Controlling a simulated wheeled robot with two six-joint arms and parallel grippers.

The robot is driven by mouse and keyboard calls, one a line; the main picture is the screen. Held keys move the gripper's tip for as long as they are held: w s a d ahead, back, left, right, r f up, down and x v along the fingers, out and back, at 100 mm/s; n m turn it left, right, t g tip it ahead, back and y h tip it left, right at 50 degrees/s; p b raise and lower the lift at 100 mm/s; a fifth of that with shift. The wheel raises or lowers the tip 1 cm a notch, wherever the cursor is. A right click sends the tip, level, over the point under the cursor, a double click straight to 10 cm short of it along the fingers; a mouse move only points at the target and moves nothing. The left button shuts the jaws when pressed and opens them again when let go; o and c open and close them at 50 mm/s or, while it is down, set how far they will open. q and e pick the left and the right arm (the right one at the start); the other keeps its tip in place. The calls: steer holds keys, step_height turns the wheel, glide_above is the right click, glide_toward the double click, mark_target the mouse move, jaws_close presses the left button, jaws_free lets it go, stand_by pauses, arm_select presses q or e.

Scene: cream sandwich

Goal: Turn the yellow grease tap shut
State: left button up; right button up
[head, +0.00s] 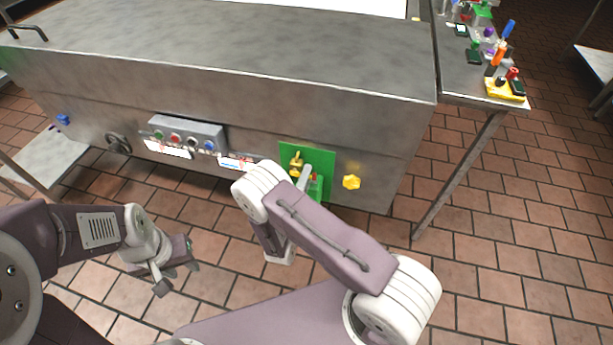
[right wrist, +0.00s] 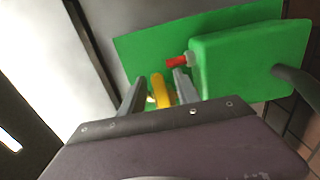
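The yellow grease tap (right wrist: 160,90) shows in the right wrist view as an upright yellow lever in front of a green panel. My right gripper (right wrist: 158,76) has its two grey fingers apart, one on each side of the lever. Narrow gaps seem to show beside the lever; contact is not clear. In the head view, a brass-yellow fitting (head: 296,163) shows on the green panel, and my right arm hides much of the panel's lower part. My left gripper (head: 176,272) is low at the left, empty, its fingers apart, away from the machine.
A green box with a red-tipped fitting (right wrist: 176,61) sits just right of the tap. A yellow star knob (head: 351,182) is right of the panel. A button box (head: 187,133) and black handwheel (head: 118,144) are left. A side table (head: 465,85) holds several small items.

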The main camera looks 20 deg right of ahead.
steer(key=p+v, duration=0.1)
steer(key=v, duration=0.7)
steer(key=shift+s+a, duration=0.2)
